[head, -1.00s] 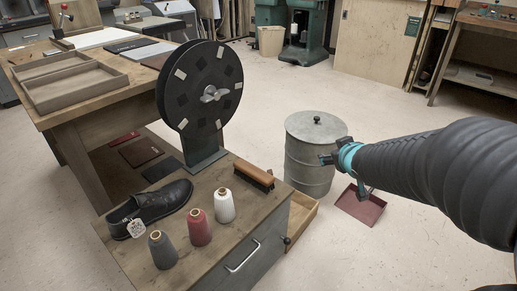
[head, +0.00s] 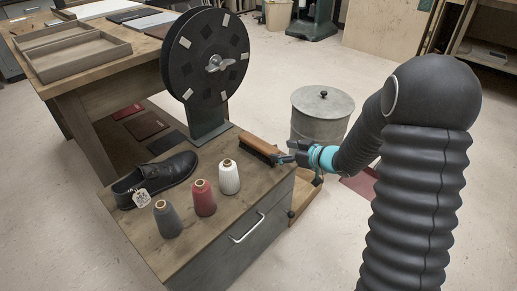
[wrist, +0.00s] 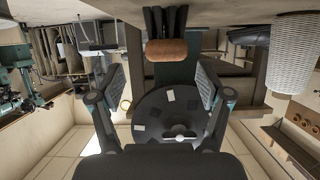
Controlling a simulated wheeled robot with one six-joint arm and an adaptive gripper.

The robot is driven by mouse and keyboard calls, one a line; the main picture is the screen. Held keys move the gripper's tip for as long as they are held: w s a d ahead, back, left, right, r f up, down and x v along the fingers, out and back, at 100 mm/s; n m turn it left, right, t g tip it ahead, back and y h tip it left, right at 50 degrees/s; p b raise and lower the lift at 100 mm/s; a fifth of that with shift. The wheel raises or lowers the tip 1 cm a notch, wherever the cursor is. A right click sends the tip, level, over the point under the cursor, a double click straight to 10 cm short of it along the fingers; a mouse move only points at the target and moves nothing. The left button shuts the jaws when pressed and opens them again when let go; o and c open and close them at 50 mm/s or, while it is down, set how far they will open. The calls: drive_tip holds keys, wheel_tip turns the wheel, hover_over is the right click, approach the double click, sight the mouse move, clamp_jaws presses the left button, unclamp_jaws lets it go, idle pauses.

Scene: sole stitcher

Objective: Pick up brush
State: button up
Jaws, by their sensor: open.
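The brush (head: 259,145) has a brown wooden handle and dark bristles. It lies on the wooden top of the grey cabinet, near its right back edge. My gripper (head: 287,151) is open at the right end of the brush in the head view and overlaps that end. In the wrist view the brush handle (wrist: 166,51) shows end-on, upside down, with its black bristles pointing up. There it lies ahead of and between the spread fingers of my gripper (wrist: 160,78). Nothing is held. Contact with the brush cannot be told.
White (head: 229,178), red (head: 204,199) and grey (head: 167,220) thread cones stand left of the brush. A black shoe (head: 160,178) lies behind them. A large black reel (head: 207,68) rises at the back. A metal drum (head: 319,118) stands on the floor behind my gripper.

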sight(275, 149)
drive_tip(key=x, duration=0.4)
drive_tip(key=shift+s+a+x, duration=0.15)
drive_tip(key=shift+x, duration=1.15)
drive_tip(key=shift+s+a+x, duration=0.1)
drive_tip(key=shift+s+x, duration=0.05)
drive_tip(key=shift+x, duration=1.1)
drive_tip(key=c, duration=1.2)
